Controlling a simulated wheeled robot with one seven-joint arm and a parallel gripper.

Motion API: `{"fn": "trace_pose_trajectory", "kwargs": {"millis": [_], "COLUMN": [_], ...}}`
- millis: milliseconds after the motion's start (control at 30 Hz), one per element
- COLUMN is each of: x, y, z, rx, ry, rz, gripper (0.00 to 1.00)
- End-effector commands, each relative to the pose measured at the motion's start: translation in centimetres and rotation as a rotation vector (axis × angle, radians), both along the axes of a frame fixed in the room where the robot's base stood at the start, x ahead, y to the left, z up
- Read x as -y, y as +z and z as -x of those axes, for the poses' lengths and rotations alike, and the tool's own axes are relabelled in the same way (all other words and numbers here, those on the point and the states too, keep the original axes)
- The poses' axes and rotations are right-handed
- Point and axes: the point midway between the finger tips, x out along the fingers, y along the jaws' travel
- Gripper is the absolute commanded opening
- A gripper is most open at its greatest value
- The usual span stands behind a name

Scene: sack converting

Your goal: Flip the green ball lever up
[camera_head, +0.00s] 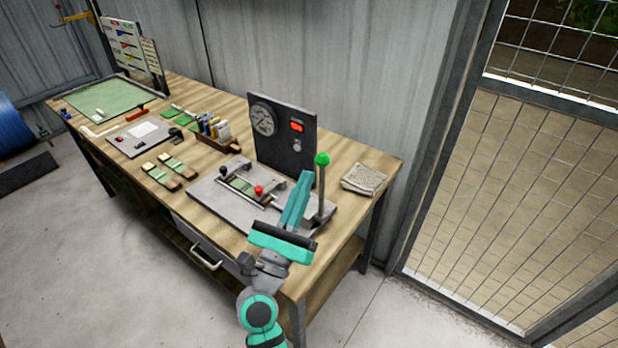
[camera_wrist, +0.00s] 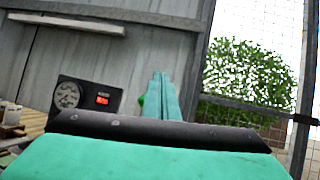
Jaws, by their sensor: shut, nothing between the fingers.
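The green ball lever (camera_head: 322,160) stands on the right part of a grey plate (camera_head: 228,196) on the bench. Its grey rod is near upright, with the green ball at the top. My gripper (camera_head: 303,178) is shut and empty, its teal fingers pointing up just left of the rod, below the ball's height. I cannot tell whether they touch the rod. In the wrist view, the shut fingers (camera_wrist: 160,80) rise in the middle and the green ball (camera_wrist: 141,100) shows partly, behind their left side. The rod is hidden there.
A dark panel (camera_head: 284,146) with a dial and red display stands behind the plate. Red (camera_head: 258,190) and black (camera_head: 222,171) knobs are on the plate. A stack of cloths or sacks (camera_head: 363,179) lies to the right. A mesh fence (camera_head: 510,190) stands beyond the bench's right end.

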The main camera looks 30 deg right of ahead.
Motion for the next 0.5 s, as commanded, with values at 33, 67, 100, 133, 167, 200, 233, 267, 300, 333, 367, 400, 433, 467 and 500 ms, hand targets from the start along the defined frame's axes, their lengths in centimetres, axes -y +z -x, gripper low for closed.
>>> {"fn": "trace_pose_trajectory", "kwargs": {"millis": [33,67,100,133,167,200,233,267,300,333,367,400,433,467,500], "x": [-1.1,-1.6,-2.2,-2.6,-2.9,-3.3,-3.6,-3.8,-4.0,-4.1,-4.2,-4.2,-4.2,-4.3,-4.2], "y": [0.1,0.2,0.3,0.4,0.5,0.5,0.6,0.6,0.7,0.7,0.7,0.7,0.7,0.8,0.8], "z": [0.4,0.6,0.9,1.1,1.3,1.5,1.6,1.7,1.9,1.9,2.0,2.1,2.1,2.1,2.1], "rx": [0.001,0.0,0.001,0.001,0.0,0.0,0.0,0.0,0.0,0.0,0.0,0.0,0.0,0.0,0.0], "ry": [0.006,0.009,0.012,0.012,0.013,0.014,0.015,0.015,0.014,0.014,0.014,0.013,0.013,0.013,0.012], "rz": [0.0,0.0,-0.001,-0.001,0.0,0.0,-0.001,-0.001,-0.001,-0.001,-0.001,0.0,0.0,0.0,0.0], "gripper": [0.0,0.0,0.0,0.0,0.0,0.0,0.0,0.0,0.0,0.0,0.0,0.0,0.0,0.0,0.0]}}
